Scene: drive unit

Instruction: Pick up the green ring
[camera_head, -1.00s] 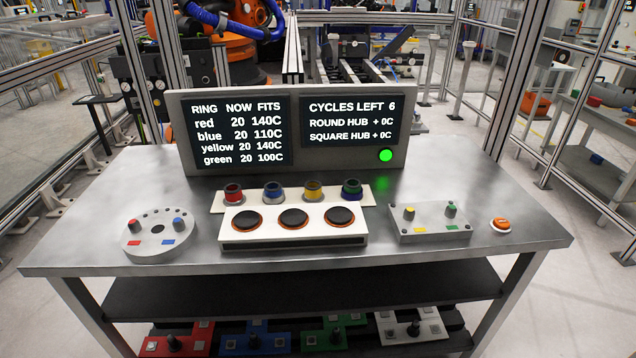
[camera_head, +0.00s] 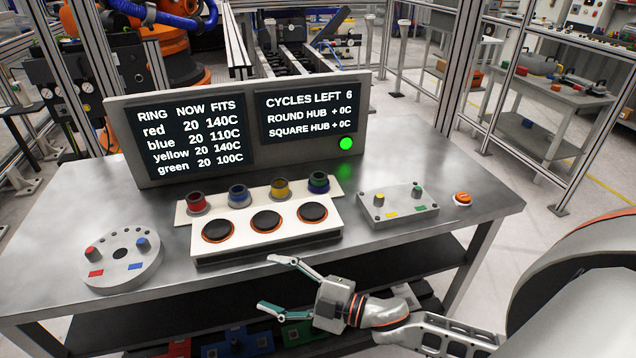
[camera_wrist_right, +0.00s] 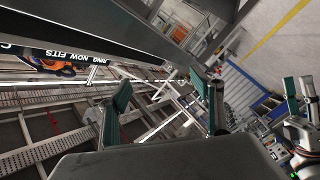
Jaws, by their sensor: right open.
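The green ring (camera_head: 318,179) sits in the rightmost place of the white rack behind the black pads, on a blue base. Red (camera_head: 195,199), blue (camera_head: 238,193) and yellow (camera_head: 280,187) rings stand to its left in the same row. My right gripper (camera_head: 278,286) is open and empty, in front of the table's front edge and well short of the green ring. Its two green-padded fingers also show in the right wrist view (camera_wrist_right: 165,105), with nothing between them.
The heater block with several black pads (camera_head: 265,222) stands in front of the rings. A round grey hub (camera_head: 121,262) is at the left, a square grey hub (camera_head: 398,204) at the right, with an orange button (camera_head: 462,198) beyond. A display panel (camera_head: 243,125) stands behind.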

